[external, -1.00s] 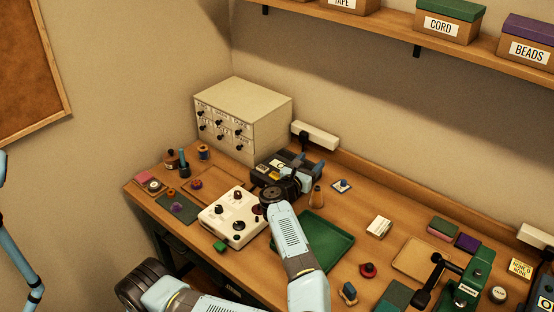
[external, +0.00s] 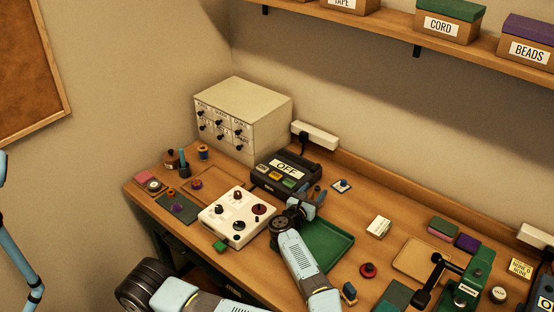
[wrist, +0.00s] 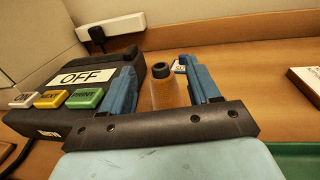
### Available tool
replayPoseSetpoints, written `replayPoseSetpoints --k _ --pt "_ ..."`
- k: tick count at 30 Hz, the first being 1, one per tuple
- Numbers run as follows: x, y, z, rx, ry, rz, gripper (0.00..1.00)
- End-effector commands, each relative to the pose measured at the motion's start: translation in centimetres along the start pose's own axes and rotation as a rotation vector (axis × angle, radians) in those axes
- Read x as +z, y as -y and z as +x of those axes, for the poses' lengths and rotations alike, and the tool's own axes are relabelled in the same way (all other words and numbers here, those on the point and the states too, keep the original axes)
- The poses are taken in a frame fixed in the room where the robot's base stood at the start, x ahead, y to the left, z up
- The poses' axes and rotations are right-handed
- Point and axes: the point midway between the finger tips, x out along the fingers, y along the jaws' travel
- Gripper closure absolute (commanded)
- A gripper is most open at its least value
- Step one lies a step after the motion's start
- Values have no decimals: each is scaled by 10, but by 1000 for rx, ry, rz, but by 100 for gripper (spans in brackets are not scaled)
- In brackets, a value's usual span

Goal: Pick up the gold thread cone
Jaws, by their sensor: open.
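The gold thread cone (wrist: 170,92) has an orange-gold body and a dark top. In the wrist view it stands upright between the two blue fingers of my gripper (wrist: 165,84), with the black gripper bar in front of its lower part. My gripper is open, with gaps visible beside the cone, and does not clamp it. In the external view my gripper (external: 307,200) is low over the table, behind the green tray, and the cone is mostly hidden by it.
A dark label machine (external: 284,172) marked OFF stands close left of my gripper. The green tray (external: 330,240) lies in front. A white control box (external: 225,212) is at left. A small blue-and-white item (external: 341,185) lies behind right, and a white box (external: 378,227) further right.

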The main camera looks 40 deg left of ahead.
Motion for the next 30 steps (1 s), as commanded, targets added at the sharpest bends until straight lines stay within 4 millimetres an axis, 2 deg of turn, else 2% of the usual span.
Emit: replayPoseSetpoints --k 3,6,16,30 --pt "0 0 17 0 0 -1 39" --pt "0 0 26 0 0 0 39" --pt "0 0 31 0 0 1 40" --pt "0 0 30 0 0 0 85"
